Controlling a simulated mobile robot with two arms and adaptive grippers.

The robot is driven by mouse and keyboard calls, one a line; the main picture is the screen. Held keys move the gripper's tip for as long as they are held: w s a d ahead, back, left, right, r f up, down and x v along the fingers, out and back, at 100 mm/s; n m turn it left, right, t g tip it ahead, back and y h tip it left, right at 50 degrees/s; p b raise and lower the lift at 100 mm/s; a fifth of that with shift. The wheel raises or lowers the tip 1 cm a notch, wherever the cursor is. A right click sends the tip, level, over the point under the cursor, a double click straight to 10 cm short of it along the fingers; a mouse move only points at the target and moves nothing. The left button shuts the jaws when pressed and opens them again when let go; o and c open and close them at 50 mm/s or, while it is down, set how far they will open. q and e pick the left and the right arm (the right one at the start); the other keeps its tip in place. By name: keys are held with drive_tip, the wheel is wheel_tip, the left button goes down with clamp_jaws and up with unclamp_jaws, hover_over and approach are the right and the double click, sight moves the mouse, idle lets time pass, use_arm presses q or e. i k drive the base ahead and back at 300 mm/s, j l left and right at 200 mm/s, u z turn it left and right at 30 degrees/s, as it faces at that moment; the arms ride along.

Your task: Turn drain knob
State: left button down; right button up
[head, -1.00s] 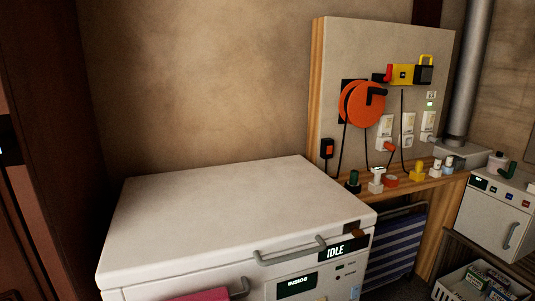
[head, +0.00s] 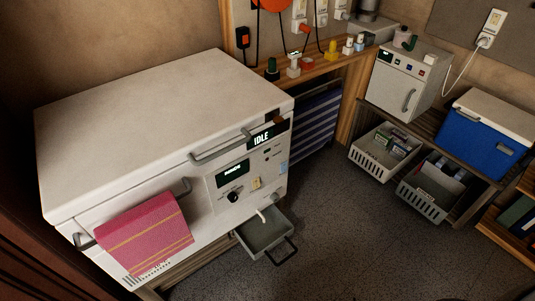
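A white machine (head: 150,115) with a lid stands at the left of the head view, its front panel facing right and down. Its upper display reads IDLE (head: 262,139). Below is a smaller lit panel (head: 232,172). A round black knob (head: 233,197) sits under that panel, with a small beige switch (head: 256,183) to its right. Lower down, a short white spout (head: 262,215) juts out above a grey drain tray (head: 262,240) with a black handle. I cannot tell for sure which part is the drain knob. Neither of my grippers is in view.
A pink towel (head: 145,232) hangs on the machine's front bar. White baskets (head: 382,160), a blue cooler (head: 485,135) and a small white cabinet (head: 405,80) stand at the right. A wooden shelf (head: 315,68) holds several small fittings. The dark floor (head: 350,240) in the middle is clear.

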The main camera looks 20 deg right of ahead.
sight(274, 197)
drive_tip(key=z, duration=0.7)
drive_tip(key=k+j+u, duration=0.1)
drive_tip(key=k+u, duration=0.15)
drive_tip(key=u, duration=0.2)
drive_tip(key=k+j+u, duration=0.2)
drive_tip(key=u, duration=0.3)
drive_tip(key=k, duration=0.1)
